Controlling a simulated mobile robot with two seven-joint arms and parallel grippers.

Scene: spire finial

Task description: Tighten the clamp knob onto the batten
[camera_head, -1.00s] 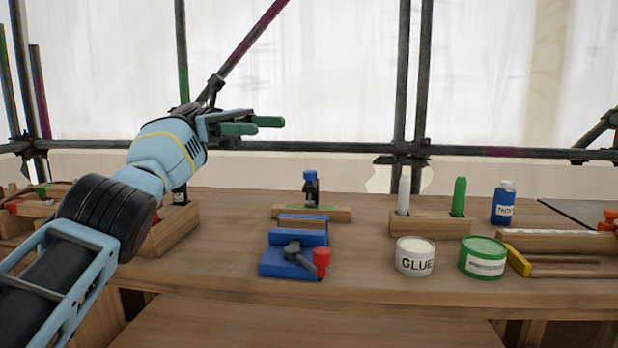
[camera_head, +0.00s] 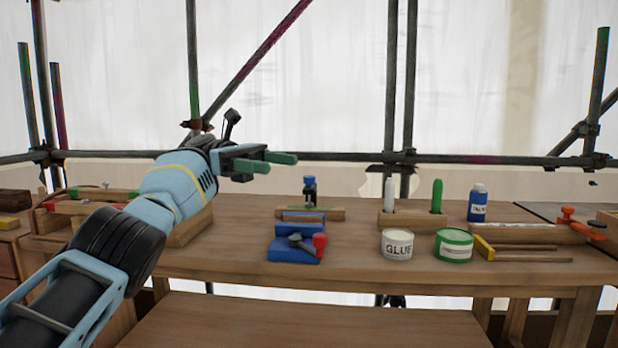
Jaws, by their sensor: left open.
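A small black clamp (camera_head: 309,194) with a blue knob (camera_head: 309,180) on top stands upright at the wooden batten (camera_head: 335,214), which lies on the workbench near its back edge. A green strip runs along the batten at the clamp's foot. Whether the clamp is tight on the batten cannot be told. My left gripper (camera_head: 282,162) has green fingers, is open and empty, and hangs in the air up and to the left of the blue knob, apart from it. My right gripper is not in view.
A blue vise (camera_head: 292,256) with a red knob sits in front of the batten. To the right are a marker block (camera_head: 405,220), a glue tin (camera_head: 397,244), a green tin (camera_head: 453,245) and a blue bottle (camera_head: 478,203). Scaffold poles stand behind the workbench (camera_head: 230,265).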

